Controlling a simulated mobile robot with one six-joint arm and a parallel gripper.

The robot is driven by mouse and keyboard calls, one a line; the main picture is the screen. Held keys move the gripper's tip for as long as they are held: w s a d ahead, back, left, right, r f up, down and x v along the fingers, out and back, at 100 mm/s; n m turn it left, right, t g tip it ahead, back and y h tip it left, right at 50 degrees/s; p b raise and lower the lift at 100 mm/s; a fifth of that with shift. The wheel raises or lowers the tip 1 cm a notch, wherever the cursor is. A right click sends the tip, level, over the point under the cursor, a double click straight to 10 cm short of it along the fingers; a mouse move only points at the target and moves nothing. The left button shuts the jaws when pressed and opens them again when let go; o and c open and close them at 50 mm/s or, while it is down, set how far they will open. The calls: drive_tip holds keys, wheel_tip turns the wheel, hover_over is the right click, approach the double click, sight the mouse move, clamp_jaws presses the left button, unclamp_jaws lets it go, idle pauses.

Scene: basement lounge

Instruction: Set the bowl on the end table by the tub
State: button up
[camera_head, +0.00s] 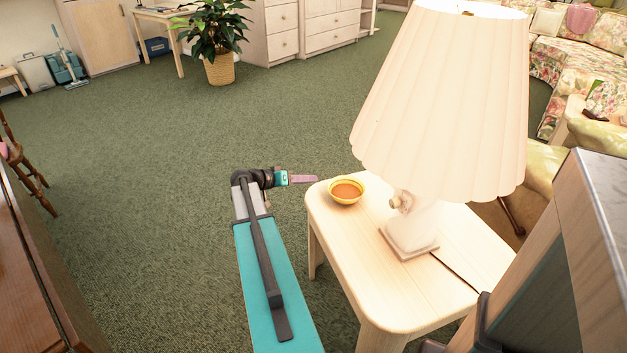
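A small yellow bowl (346,200) with an orange-brown inside sits upright on the light wood end table (385,290), near its far left corner. My gripper (304,179) is just left of the bowl, level with the table's far left edge in the picture, and points right toward it. A gap shows between its pink tip and the bowl. The fingers are seen small and from the side, so I cannot tell whether they are open. No tub is clearly in view.
A large table lamp (440,100) with a cream pleated shade stands on the end table, right of the bowl. Green carpet is open to the left. A brown wooden surface (25,270) is at the left edge, and a potted plant (218,68) stands at the back.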

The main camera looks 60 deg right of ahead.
drive_tip(key=shift+w+a+r, duration=0.15)
drive_tip(key=shift+a, duration=0.15)
idle(0.6)
drive_tip(key=w+a+f+n+t+y, duration=0.1)
drive_tip(key=w+a+f+n+y, duration=0.15)
drive_tip(key=a+f, duration=0.7)
drive_tip(key=w+a+f+n+t+y, duration=0.1)
drive_tip(key=w+a+f+n+t, duration=0.2)
drive_tip(key=a+f, duration=0.65)
drive_tip(key=w+a+f+n+y, duration=0.2)
drive_tip(key=a+f+n, duration=0.3)
drive_tip(key=a, duration=0.8)
drive_tip(key=s+a+f+n+y, duration=0.2)
drive_tip(key=s+a+f, duration=0.2)
drive_tip(key=a, duration=0.7)
drive_tip(key=s+a+f+n+g+y, duration=0.1)
drive_tip(key=s+a+f, duration=0.4)
drive_tip(key=a, duration=0.7)
drive_tip(key=s+a+f+n+y, duration=0.2)
drive_tip(key=s+a+f+n, duration=0.2)
drive_tip(key=a, duration=0.7)
drive_tip(key=shift+s+a+f+y, duration=0.15)
drive_tip(key=shift+s+f+y, duration=0.2)
drive_tip(key=shift+s+f, duration=0.55)
drive_tip(key=shift+s+r, duration=0.25)
